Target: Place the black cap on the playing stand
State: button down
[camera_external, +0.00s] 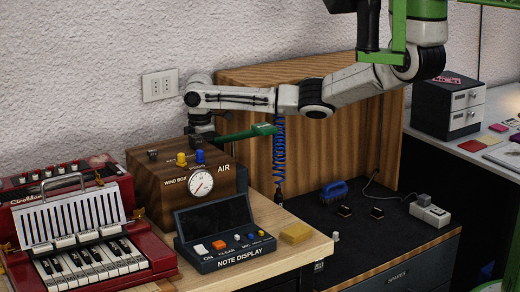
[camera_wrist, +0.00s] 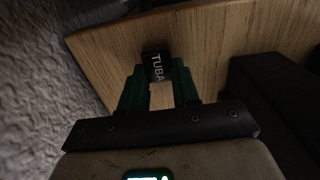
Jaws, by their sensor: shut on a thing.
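In the wrist view, a small black block-like piece with white lettering "TUBA" (camera_wrist: 157,66) sits between the green fingertips of my gripper (camera_wrist: 158,82). It appears to be the black cap. The piece cannot be made out clearly there. Which thing is the playing stand, I cannot tell.
A blue coiled hose (camera_external: 280,150) hangs by the wooden panel (camera_external: 322,150), close to the fingertips. The dark bench (camera_external: 350,245) holds a blue brush (camera_external: 334,192) and small black pieces (camera_external: 345,211).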

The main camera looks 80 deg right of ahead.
jog(key=c, duration=0.8)
grip_release()
notch_tip(320, 180, up, 12)
jog(key=shift+r+p, duration=0.1)
jog(key=shift+p, duration=0.2)
